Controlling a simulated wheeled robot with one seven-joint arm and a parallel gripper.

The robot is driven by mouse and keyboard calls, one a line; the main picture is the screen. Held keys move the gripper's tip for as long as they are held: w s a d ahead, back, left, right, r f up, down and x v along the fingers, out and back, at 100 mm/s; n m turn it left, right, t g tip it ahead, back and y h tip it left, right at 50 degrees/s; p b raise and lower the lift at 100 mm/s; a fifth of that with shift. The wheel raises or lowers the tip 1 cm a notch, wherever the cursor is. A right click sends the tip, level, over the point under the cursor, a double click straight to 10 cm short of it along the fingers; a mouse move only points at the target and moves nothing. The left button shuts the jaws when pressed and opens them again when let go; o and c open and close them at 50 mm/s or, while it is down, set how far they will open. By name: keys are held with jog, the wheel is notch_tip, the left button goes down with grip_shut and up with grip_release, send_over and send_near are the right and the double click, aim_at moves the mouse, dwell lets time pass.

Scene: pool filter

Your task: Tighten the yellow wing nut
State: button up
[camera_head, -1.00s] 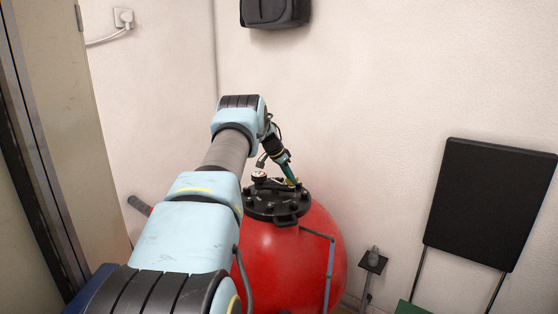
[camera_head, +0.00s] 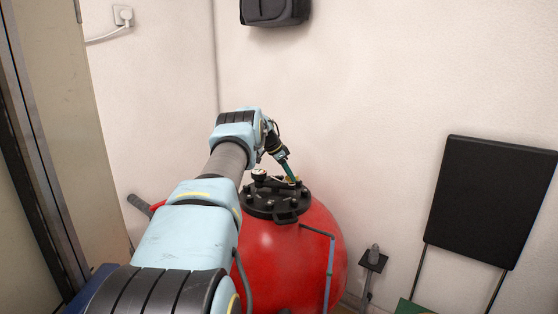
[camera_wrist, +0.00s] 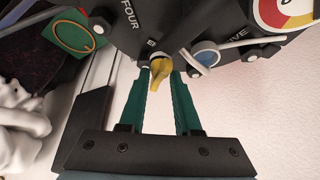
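The yellow wing nut (camera_wrist: 159,71) sits on a bolt at the edge of the dark filter lid, near the letters of the word "FOUR", in the wrist view. My gripper (camera_wrist: 162,76) has two green fingers whose tips stand on either side of the nut. The fingers are apart, with a small gap beside the nut; firm contact does not show. In the head view my gripper (camera_head: 292,177) reaches down to the lid from the upper left.
A pressure gauge (camera_wrist: 288,12) and a blue round part (camera_wrist: 206,54) with a grey rod lie right of the nut. Several lid bolts surround it. A black panel (camera_head: 490,202) leans at the right wall.

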jog(key=shift+o, duration=1.3)
jog(key=shift+r+p, duration=0.45)
jog(key=shift+r, duration=0.85)
jog(key=shift+f, duration=0.1)
